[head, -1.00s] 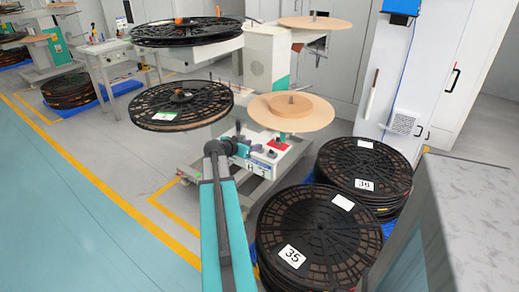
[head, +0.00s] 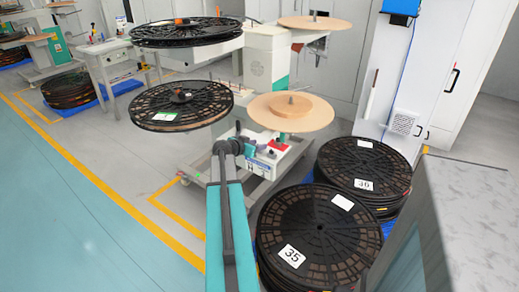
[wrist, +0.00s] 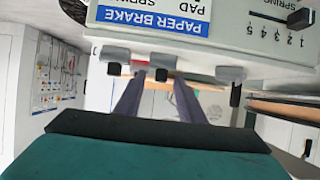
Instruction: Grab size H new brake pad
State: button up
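My gripper (head: 246,150) reaches the front of the white rewind station (head: 266,66) in the head view. In the wrist view, its two dark fingers stand apart, so my gripper (wrist: 159,82) is open. Above the fingers is a white panel (wrist: 240,35) with a blue label (wrist: 152,20) reading "PAPER BRAKE", with "PAD" and "SPRING" over it. Several grey holders line the panel's lower edge. A small dark piece, possibly a brake pad (wrist: 162,74), shows at the middle holder between the fingertips; contact cannot be told. Another dark piece (wrist: 235,95) hangs at the right holder. No letter H is readable now.
Black reels (head: 320,230) marked 35 and more reels (head: 362,165) stand on blue pallets at right. A black reel (head: 181,103) and a tan disc (head: 290,112) overhang the work area. A grey cabinet (head: 470,200) stands at right front. The teal floor at left is clear.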

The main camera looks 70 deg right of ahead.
jog(key=shift+x, duration=1)
jog(key=shift+c, duration=0.2)
jog(key=c, duration=0.7)
